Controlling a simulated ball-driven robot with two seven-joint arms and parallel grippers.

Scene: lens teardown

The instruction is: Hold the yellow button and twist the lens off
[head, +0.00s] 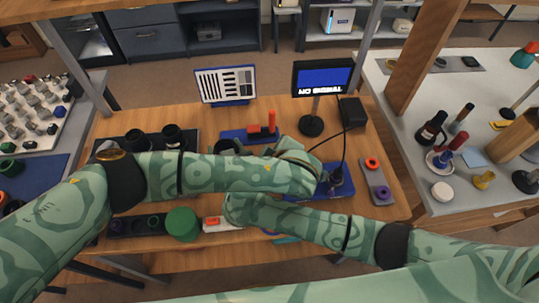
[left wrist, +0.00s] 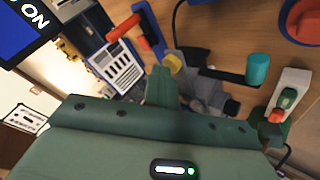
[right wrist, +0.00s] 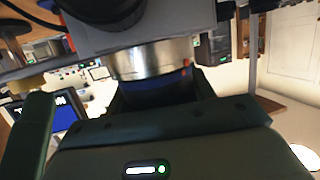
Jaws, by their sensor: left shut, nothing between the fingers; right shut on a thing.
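In the left wrist view, the yellow button (left wrist: 173,62) shows just beyond the tip of my left gripper (left wrist: 164,84), on a grey body (left wrist: 205,95). The fingers are shut with nothing between them; I cannot tell whether they touch the button. In the right wrist view, my right gripper (right wrist: 155,95) is shut on the dark, blue-tinted lens (right wrist: 155,88). Directly above it are a silver ring (right wrist: 155,58) and a dark grey body (right wrist: 140,32), so the lens shows against the ring. In the head view, my arms cover most of this place.
A screen (head: 323,77) on a stand and a black box (head: 352,112) with a cable stand at the back right. A blue plate with a red part (head: 262,130) is at the back middle. A grey holder (head: 376,182) lies right, a green cylinder (head: 182,224) front left.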

